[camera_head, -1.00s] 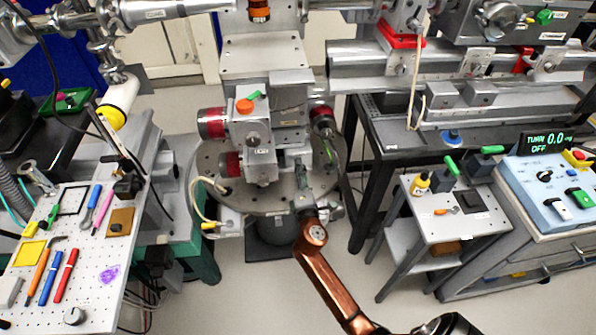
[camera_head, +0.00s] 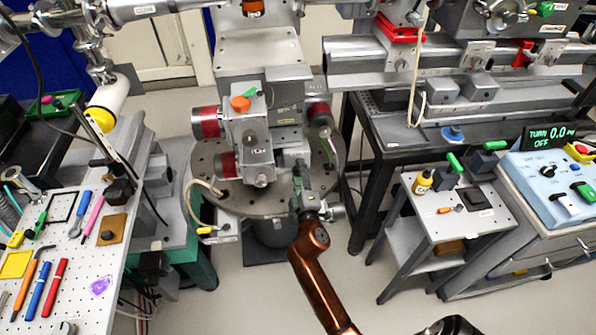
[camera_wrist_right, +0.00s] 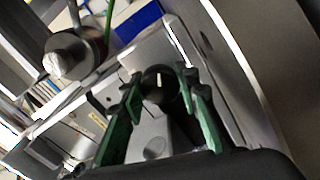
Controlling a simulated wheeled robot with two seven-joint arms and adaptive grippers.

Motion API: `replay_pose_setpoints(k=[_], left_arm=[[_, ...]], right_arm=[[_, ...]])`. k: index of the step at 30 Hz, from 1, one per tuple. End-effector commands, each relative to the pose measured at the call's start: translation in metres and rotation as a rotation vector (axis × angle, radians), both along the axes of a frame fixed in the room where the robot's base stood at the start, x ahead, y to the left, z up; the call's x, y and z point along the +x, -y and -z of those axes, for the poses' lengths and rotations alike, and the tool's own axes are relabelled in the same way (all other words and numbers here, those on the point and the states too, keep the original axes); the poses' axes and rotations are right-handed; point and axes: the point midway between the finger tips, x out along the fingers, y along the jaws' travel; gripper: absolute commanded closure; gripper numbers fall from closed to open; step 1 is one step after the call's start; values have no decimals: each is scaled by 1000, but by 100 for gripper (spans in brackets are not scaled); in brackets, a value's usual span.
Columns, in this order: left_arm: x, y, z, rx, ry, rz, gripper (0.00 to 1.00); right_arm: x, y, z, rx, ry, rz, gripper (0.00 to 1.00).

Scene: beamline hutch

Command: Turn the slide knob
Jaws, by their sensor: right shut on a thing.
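The slide knob (camera_wrist_right: 158,80) is a dark round knob with a white mark on its face, seen in the right wrist view. It sits on the grey slide of the motor stage (camera_head: 262,135) in the middle of the head view. My right gripper (camera_head: 299,172) reaches up to the stage's right side and hides the knob there. In the right wrist view my right gripper (camera_wrist_right: 160,88) has its green fingers on both sides of the knob, shut on it. The white mark looks close to upright in that picture. My left gripper is not in view.
A round perforated plate (camera_head: 205,168) carries the stage, with red-ended motors (camera_head: 206,121) and a loose cable beside it. A pegboard table (camera_head: 115,262) with tools stands at left. A small side table (camera_head: 455,225) and a blue control box (camera_head: 550,185) stand at right.

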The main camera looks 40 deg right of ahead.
Motion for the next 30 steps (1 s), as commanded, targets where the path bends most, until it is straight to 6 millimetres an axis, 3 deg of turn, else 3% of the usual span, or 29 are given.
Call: replay_pose_setpoints(k=[12, 13, 15, 20, 30], left_arm=[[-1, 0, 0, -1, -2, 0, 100], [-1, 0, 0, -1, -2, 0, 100], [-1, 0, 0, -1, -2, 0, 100], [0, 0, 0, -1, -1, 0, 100], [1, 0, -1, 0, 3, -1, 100]], right_arm=[[1, -2, 1, 6, 2, -4, 95], [1, -2, 1, 6, 2, -4, 69], [1, -2, 1, 6, 1, -3, 64], [0, 0, 1, 5, 2, -1, 53], [0, 0, -5, 2, 5, 0, 53]])
